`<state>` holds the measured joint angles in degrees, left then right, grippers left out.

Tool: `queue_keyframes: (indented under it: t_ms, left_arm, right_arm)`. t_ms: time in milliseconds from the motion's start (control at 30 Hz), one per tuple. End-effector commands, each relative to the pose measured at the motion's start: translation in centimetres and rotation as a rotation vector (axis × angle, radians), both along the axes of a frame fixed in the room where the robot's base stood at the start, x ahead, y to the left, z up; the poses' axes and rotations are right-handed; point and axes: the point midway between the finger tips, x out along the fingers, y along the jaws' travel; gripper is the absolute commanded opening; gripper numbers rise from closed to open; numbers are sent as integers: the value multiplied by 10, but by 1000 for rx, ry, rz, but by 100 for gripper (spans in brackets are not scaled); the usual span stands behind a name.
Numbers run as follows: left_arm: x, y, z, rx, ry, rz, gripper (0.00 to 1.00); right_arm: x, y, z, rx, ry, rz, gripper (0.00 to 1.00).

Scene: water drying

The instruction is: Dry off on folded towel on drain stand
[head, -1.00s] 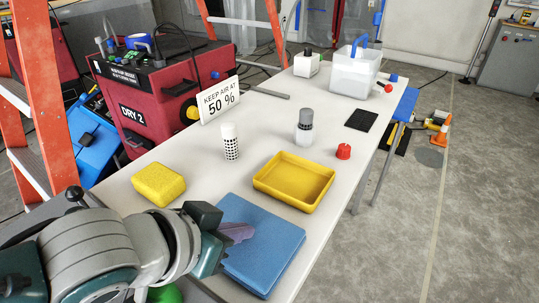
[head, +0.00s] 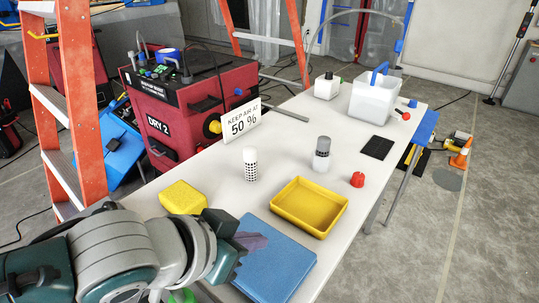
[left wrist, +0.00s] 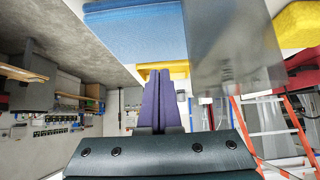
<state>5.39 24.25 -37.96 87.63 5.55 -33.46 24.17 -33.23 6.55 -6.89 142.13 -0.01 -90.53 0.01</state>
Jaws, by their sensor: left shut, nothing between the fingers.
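The folded blue towel (head: 277,268) lies flat on the white table's near end. It also shows at the top of the left wrist view (left wrist: 135,32). The closed fingers show in the left wrist view (left wrist: 158,98). I cannot tell whether they touch the towel. A yellow tray (head: 334,219) stands just beyond the towel. I cannot single out a drain stand. My right gripper is not in view.
A yellow sponge-like block (head: 183,196) lies left of the towel.

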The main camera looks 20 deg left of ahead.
Motion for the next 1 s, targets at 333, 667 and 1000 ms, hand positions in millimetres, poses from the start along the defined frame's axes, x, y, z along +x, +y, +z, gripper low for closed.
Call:
queue_keyframes:
  t_ms: [333, 667, 1000]
  left_arm:
    - [-51, 18, 56, -1, -3, -1, 0]
    - [-63, 23, 69, -2, -7, -1, 0]
    - [-66, 21, 72, 2, 4, 8, 0]
  right_arm:
    - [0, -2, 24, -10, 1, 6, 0]
    - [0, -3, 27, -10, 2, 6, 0]
    - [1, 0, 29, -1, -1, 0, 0]
